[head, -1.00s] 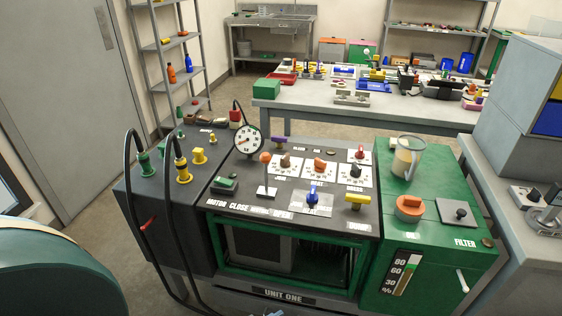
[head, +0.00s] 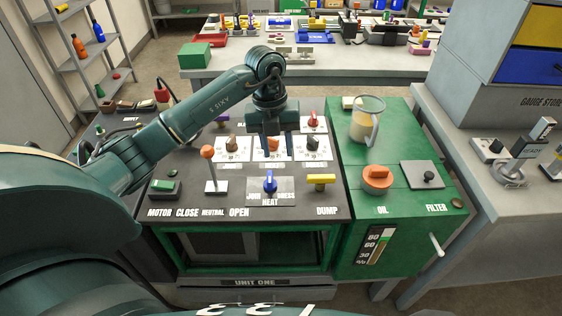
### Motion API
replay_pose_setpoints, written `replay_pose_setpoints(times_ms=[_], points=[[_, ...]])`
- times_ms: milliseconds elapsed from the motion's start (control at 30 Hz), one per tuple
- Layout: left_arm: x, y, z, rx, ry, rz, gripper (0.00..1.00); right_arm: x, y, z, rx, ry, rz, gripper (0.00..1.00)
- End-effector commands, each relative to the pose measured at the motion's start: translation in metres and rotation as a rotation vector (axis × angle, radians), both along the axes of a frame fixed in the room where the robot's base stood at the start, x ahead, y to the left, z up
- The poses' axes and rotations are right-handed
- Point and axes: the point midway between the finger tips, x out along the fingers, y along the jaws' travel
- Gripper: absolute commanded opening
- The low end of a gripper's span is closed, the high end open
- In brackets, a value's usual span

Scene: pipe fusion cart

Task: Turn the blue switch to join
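The blue switch (head: 270,181) stands on a grey plate (head: 287,199) on the dark top of the cart. The plate carries the words JOIN at left, DRESS at right and HEAT in front. The exact pointing of the switch is hard to tell; its handle looks roughly in line with HEAT. My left gripper (head: 272,152) hangs fingers down, behind and above the switch, over the row of dials. Its two fingers are apart, with nothing seen between them. It does not appear to touch the switch. My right gripper is not in view.
Close by are an orange-knobbed lever (head: 208,153) at left, a yellow dump handle (head: 321,181) at right, and several small dials behind. The green motor switch (head: 164,187) is further left. A clear jug (head: 366,120) and an orange oil cap (head: 376,178) stand on the green cabinet.

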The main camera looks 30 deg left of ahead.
Motion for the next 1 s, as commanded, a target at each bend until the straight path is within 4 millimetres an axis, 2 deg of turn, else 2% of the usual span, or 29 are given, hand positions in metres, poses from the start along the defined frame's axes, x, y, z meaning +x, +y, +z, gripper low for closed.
replay_pose_setpoints(times_ms=[33, 100, 267, 700, 833, 1000], points=[[0.003, 0.015, 0.008, 0.059, 0.002, 0.035, 0.36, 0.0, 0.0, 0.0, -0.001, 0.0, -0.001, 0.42], [0.004, 0.027, 0.013, 0.108, 0.008, 0.066, 0.36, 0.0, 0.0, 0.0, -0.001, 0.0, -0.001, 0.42], [0.003, 0.031, 0.003, 0.127, 0.014, 0.078, 0.36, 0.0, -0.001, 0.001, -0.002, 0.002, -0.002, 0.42], [0.003, 0.03, -0.084, 0.121, 0.014, 0.074, 0.36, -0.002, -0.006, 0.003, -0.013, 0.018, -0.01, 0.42], [0.003, 0.029, -0.102, 0.12, 0.013, 0.074, 0.36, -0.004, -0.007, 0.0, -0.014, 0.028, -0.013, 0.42], [0.003, 0.03, -0.114, 0.122, 0.009, 0.074, 0.36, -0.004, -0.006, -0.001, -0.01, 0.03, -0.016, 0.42]])
